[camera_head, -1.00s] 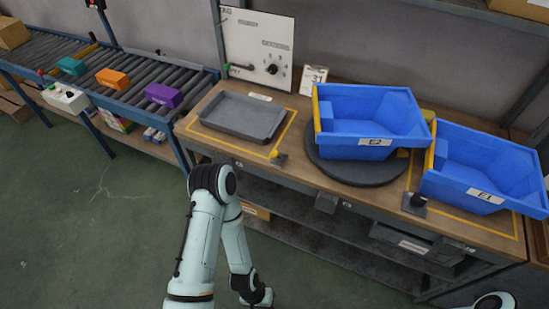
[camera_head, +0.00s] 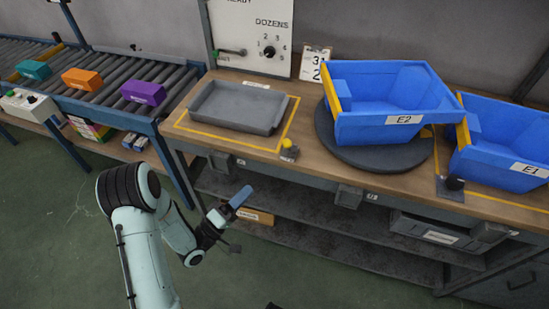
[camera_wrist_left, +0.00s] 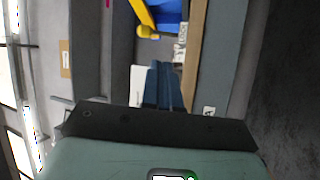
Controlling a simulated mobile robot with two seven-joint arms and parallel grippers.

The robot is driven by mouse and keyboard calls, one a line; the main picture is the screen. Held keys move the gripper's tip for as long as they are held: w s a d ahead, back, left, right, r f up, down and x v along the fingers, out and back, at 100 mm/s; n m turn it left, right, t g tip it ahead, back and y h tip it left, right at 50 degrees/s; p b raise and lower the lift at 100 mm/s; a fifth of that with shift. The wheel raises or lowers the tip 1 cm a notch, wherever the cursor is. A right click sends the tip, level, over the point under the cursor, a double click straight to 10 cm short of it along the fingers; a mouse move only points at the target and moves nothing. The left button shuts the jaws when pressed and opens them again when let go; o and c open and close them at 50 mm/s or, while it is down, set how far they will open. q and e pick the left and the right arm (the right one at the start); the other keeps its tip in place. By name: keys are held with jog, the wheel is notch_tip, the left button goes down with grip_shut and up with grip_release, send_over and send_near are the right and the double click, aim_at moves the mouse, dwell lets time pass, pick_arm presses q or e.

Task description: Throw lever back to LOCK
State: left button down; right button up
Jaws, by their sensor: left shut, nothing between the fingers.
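A lever with a yellow knob (camera_head: 288,145) stands on a small plate at the bench's front edge, near the grey tray. A second plate with a black knob (camera_head: 453,184) sits farther right, in front of bin E1. The wall panel carries a small handle with a green end (camera_head: 243,52). My left gripper (camera_head: 241,196) is shut and empty, in front of and below the bench edge, left of the yellow knob. Its fingers (camera_wrist_left: 163,88) show in the left wrist view.
A grey tray (camera_head: 238,125) lies on the bench. Blue bin E2 (camera_head: 403,121) stands on a dark round turntable (camera_head: 385,157); blue bin E1 (camera_head: 530,170) is to its right. A roller conveyor (camera_head: 115,85) with coloured boxes is at left. Open floor lies before the bench.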

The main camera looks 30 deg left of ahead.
aim_at(288, 145)
pick_arm(q)
jog(key=shift+s+a+r+t+h, duration=0.15)
jog(key=shift+s+r+t+h, duration=0.1)
jog(key=shift+r, duration=0.15)
jog(key=shift+s+a+r+t+h, duration=0.15)
jog(key=shift+r+h, duration=0.1)
jog(key=shift+r, duration=0.15)
pick_arm(e)
jog(key=shift+a+f, duration=0.1)
jog(key=shift+f, duration=0.15)
pick_arm(q)
jog(key=shift+d, duration=0.1)
jog(key=x, duration=1.4)
jog(key=shift+p, duration=0.35)
pick_arm(e)
jog(key=shift+s+a+r, duration=0.15)
jog(key=shift+s+r, duration=0.3)
jog(key=shift+r, duration=0.05)
